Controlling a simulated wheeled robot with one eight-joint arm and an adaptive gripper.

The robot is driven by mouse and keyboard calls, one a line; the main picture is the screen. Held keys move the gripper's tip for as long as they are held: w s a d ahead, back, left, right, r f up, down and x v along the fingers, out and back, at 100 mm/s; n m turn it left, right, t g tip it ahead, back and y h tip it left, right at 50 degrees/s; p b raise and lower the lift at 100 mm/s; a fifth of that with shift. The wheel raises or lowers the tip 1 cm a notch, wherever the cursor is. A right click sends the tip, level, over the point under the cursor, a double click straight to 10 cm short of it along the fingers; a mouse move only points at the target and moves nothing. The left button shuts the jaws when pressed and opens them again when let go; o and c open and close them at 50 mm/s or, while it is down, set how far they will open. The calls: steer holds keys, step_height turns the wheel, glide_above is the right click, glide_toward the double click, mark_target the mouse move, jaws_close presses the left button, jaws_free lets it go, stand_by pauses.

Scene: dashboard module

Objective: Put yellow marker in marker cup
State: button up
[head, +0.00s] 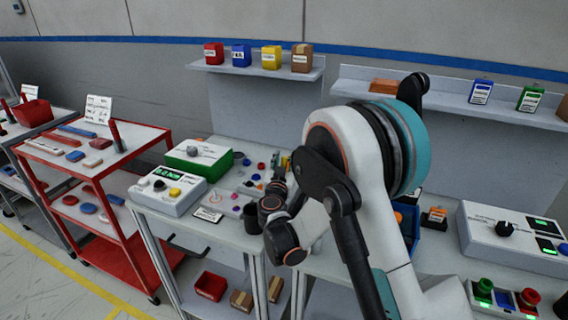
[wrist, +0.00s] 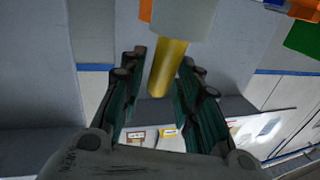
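In the wrist view a yellow marker (wrist: 168,70) shows between the fingers of my gripper (wrist: 163,60). A wider pale grey piece (wrist: 185,16) adjoins it at the top of the picture; I cannot tell whether this is part of the marker or a holder. The fingers stand apart, with a gap visible on the marker's left side, so my gripper looks open around or just behind it. In the head view my arm hides much of the gripper area. A dark upright cylinder (head: 248,218), probably the marker cup, stands at the front edge of the middle table.
A green box (head: 198,156) and a white box with a yellow button (head: 168,190) sit left on the middle table (head: 185,232). Shelves with small boxes (head: 258,66) hang behind. A red cart (head: 90,150) stands left. A control panel (head: 512,235) lies right.

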stand_by(0.3)
steer(key=shift+f, duration=0.2)
steer(key=s+p, duration=0.1)
steer(key=s, duration=1.2)
steer(key=shift+s+a+p, duration=0.35)
steer(key=shift+s+a, duration=0.05)
steer(key=shift+a, duration=0.05)
steer(key=shift+r, duration=0.1)
